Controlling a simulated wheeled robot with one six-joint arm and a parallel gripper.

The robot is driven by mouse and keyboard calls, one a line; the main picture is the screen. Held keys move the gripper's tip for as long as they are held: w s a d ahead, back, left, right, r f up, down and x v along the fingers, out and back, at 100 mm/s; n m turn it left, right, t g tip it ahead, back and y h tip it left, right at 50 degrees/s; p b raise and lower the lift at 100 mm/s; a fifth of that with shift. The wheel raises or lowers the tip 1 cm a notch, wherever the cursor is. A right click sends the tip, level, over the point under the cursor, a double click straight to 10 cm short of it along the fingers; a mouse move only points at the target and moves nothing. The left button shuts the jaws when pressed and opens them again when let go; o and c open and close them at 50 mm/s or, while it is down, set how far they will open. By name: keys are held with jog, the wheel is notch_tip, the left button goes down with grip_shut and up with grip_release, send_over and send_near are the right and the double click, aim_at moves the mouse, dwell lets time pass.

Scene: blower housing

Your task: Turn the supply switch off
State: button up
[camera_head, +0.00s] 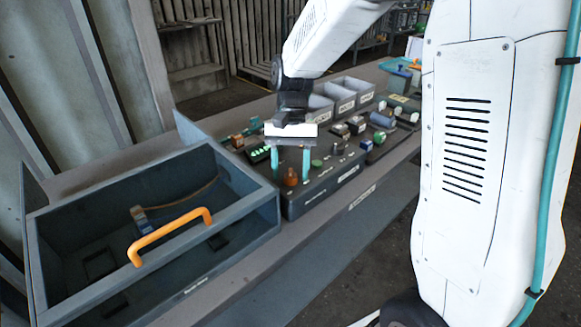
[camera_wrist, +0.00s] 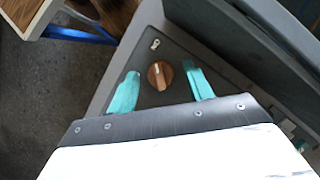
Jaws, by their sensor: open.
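The supply switch appears to be a round brown rotary knob (camera_wrist: 160,75) on a dark panel, with a pale pointer line running roughly up the picture. A small white marking sits above it. In the head view the knob (camera_head: 290,177) shows at the near left corner of the control box. My gripper (camera_wrist: 163,82) is open, with one teal finger on each side of the knob and a gap on both sides. In the head view my gripper (camera_head: 290,172) points down over the knob. I cannot tell how far down the fingertips reach.
A grey open bin (camera_head: 155,230) with an orange handle (camera_head: 170,236) stands left of the control box (camera_head: 330,185). Several other buttons and parts crowd the box to the right. Grey trays (camera_head: 352,92) stand behind. The bench's front strip is clear.

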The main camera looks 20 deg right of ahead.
jog(key=c, duration=1)
jog(key=shift+o, duration=0.2)
jog(key=n+h, duration=0.1)
jog(key=n, duration=0.3)
jog(key=shift+a+n+g+h, duration=0.15)
jog(key=shift+n+g+h, duration=0.15)
jog(key=shift+h, duration=0.1)
jog(key=n, duration=0.2)
jog(key=n+h, duration=0.1)
jog(key=n, duration=0.1)
jog(key=shift+a+n+h, duration=0.1)
jog(key=shift+n+h, duration=0.2)
jog(key=n, duration=0.2)
jog(key=n+t+h, duration=0.1)
jog(key=n, duration=0.1)
jog(key=shift+s+a+n+h, duration=0.1)
jog(key=shift+n+h, duration=0.2)
jog(key=shift+n+t+h, duration=0.5)
jog(key=shift+n+t, duration=0.3)
jog(key=shift+n, duration=1.3)
